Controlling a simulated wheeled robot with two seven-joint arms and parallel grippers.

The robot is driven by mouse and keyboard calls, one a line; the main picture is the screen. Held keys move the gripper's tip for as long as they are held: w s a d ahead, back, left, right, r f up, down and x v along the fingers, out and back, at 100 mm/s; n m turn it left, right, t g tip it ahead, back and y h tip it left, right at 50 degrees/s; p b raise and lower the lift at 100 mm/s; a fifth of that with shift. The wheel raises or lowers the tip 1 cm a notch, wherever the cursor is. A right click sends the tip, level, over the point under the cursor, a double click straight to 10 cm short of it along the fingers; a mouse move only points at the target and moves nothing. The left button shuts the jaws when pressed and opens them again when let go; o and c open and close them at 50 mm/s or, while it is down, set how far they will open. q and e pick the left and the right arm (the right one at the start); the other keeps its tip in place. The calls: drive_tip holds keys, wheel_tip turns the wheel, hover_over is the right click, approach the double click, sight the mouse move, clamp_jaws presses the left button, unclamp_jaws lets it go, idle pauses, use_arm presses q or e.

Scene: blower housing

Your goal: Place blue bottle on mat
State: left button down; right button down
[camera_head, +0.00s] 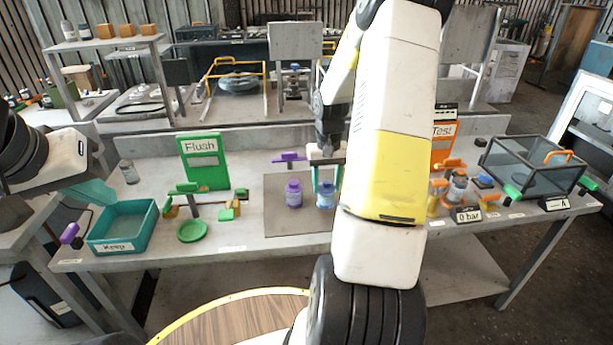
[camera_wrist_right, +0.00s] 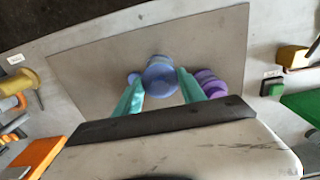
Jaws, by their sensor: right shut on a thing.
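The blue bottle (camera_head: 325,194) is upright over the grey mat (camera_head: 281,220) in the head view, right of a purple bottle (camera_head: 293,194). I cannot tell whether its base touches the mat. My right gripper (camera_head: 326,181) is shut on it from above. In the right wrist view the blue bottle (camera_wrist_right: 160,78) is between the teal fingers (camera_wrist_right: 158,88), over the mat (camera_wrist_right: 100,58), with the purple bottle (camera_wrist_right: 208,83) just beyond the right finger. My left gripper (camera_head: 92,191) is near the teal bin at the left, its opening unclear.
The teal bin labelled Keep (camera_head: 122,227) stands at the left. A green Flush panel (camera_head: 203,162) and green dish (camera_head: 192,231) are left of the mat. An orange Test panel (camera_head: 442,147) and glass box (camera_head: 532,168) stand right. The mat's front left is bare.

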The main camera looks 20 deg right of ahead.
sight(326, 189)
drive_tip(key=shift+w+d+f, duration=0.1)
drive_tip(key=shift+w+d, duration=0.1)
drive_tip(key=shift+w, duration=0.35)
drive_tip(key=shift+w+d, duration=0.15)
drive_tip(key=shift+w, duration=0.35)
drive_tip(key=shift+w+f, duration=0.1)
drive_tip(key=shift+f, duration=1.65)
drive_tip(key=shift+f, duration=0.1)
drive_tip(key=c, duration=0.7)
unclamp_jaws()
